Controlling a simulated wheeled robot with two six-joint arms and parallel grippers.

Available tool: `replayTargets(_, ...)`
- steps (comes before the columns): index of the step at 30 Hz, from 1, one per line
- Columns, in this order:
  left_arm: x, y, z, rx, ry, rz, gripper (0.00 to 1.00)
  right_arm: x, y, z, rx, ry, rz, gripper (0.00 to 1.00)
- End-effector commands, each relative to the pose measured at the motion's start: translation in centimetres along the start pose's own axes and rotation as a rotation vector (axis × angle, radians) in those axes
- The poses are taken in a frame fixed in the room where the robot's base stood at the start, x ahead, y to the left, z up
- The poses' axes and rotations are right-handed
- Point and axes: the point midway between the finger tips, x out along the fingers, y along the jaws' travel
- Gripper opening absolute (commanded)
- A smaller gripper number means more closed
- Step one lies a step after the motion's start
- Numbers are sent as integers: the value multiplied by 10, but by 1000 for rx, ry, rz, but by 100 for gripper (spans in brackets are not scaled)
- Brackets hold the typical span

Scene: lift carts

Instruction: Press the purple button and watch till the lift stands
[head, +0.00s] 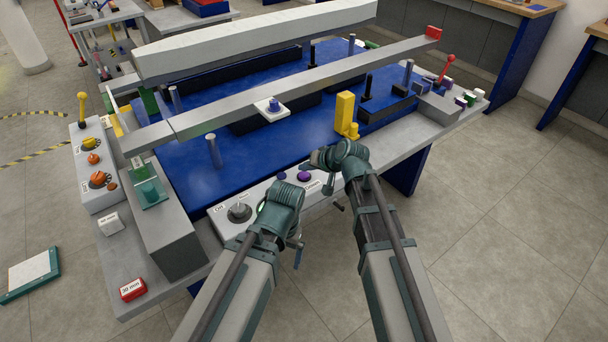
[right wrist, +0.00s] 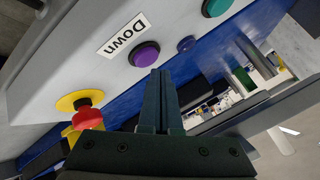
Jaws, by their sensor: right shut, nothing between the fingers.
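The purple button (head: 304,176) is on the light grey control panel (head: 226,222) at the front of the blue-topped bench. It also shows in the right wrist view (right wrist: 144,54), beside a white "Down" label (right wrist: 124,36). My right gripper (head: 311,164) is shut and empty, close to the button. In the right wrist view its fingertips (right wrist: 158,72) appear just beside the button's edge; I cannot tell whether they touch it. My left gripper's wrist shows over the panel left of the button, but its fingers are not clear. Which part is the lift is not clear.
A red knob on a yellow base (right wrist: 88,113) and a green button (right wrist: 216,6) are near the purple one. A yellow block (head: 345,112) stands on the blue top (head: 230,150). A long grey beam (head: 300,83) lies above it. The right floor is clear.

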Motion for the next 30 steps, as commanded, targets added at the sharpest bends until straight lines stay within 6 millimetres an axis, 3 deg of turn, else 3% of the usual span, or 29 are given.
replayTargets(30, 10, 1, -1, 0, 0, 0, 100, 7, 5, 5, 0, 0, 0, 0)
